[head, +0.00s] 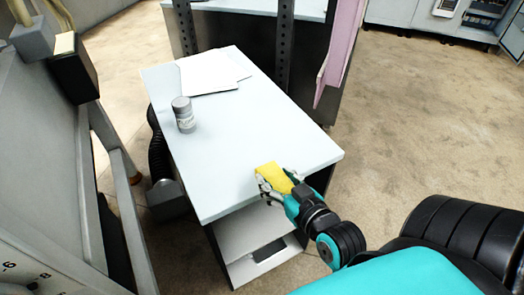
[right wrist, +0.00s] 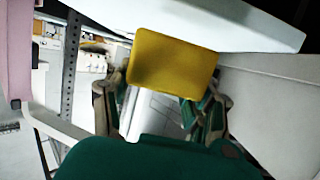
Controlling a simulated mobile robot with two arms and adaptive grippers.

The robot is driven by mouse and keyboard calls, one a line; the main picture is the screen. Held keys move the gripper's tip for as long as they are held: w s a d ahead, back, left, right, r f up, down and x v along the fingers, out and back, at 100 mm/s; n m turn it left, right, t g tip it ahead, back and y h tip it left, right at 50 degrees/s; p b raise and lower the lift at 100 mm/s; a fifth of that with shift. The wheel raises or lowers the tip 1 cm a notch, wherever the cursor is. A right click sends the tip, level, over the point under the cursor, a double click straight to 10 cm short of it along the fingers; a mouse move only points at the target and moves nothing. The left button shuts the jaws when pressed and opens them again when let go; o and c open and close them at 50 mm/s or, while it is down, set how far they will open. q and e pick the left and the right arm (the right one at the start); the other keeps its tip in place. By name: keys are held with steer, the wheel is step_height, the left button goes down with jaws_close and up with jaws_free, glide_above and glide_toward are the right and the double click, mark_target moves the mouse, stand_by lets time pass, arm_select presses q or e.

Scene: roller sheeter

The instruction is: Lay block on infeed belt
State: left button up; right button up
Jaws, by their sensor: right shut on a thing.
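The block is yellow and flat-faced; it shows in the head view (head: 272,176) near the front right part of the white table top. It also fills the upper middle of the right wrist view (right wrist: 172,62). My right gripper (head: 277,187) is shut on the block, with a finger at either side of it in the right wrist view (right wrist: 162,98). I cannot tell whether the block touches the table. My left gripper is not in view. I cannot make out the infeed belt for sure in either view.
The white table (head: 245,130) carries a grey can (head: 183,115) and white papers (head: 212,72). Its middle and right side are clear. Grey machine framing (head: 105,150) stands along the left. A pink panel (head: 337,55) rises behind the table. Open floor (head: 420,120) lies to the right.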

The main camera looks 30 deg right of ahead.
steer(key=p, duration=0.3)
glide_above(264, 154)
steer(key=s, duration=0.1)
steer(key=shift+a+f, duration=0.25)
steer(key=shift+f, duration=0.3)
steer(key=shift+w+d, duration=0.2)
steer(key=shift+w, duration=0.25)
step_height(264, 154, down, 2)
steer(key=shift+w+f+p, duration=0.1)
steer(key=shift+f+p, duration=0.15)
steer(key=shift+p, duration=0.6)
steer(key=shift+f, duration=0.4)
steer(key=shift+f, duration=0.1)
steer(key=shift+f, duration=0.2)
steer(key=o, duration=1.3)
steer(key=shift+o, duration=0.4)
